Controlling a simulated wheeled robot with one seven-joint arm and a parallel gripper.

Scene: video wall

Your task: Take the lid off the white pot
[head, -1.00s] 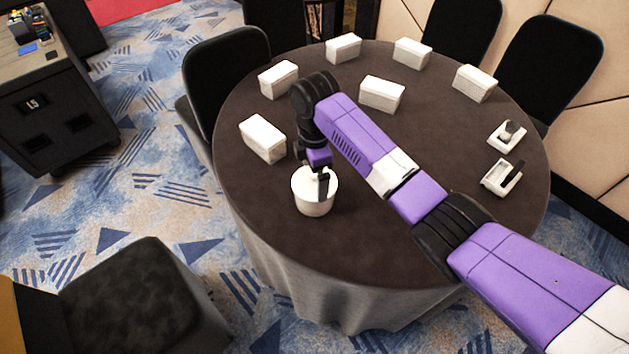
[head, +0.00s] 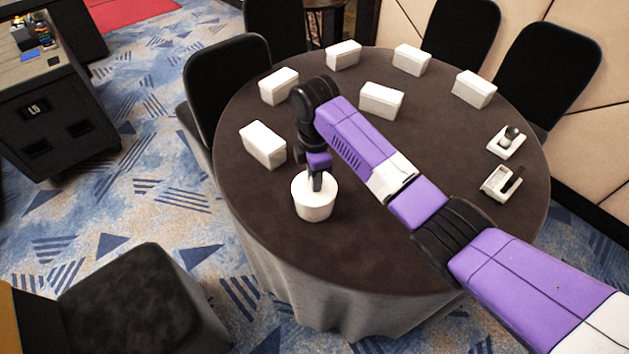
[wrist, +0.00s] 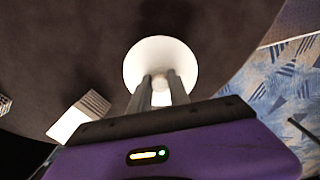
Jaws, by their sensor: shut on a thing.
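The white pot (head: 313,206) stands upright on the round table, near its left front edge. Its white lid (wrist: 160,58) shows from above in the wrist view as a pale disc with a small knob (wrist: 160,83). My gripper (head: 317,186) points down over the pot from behind. In the wrist view my gripper (wrist: 160,85) has its two fingers close together on either side of the knob, shut on it. The lid appears to be seated on the pot; a gap between them cannot be made out.
The dark round table (head: 400,150) holds several white boxes (head: 263,144) at the left and back. Two small white trays with dark items (head: 502,182) lie at the right. Black chairs (head: 226,85) stand around it. The tabletop right of the pot is clear under my arm.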

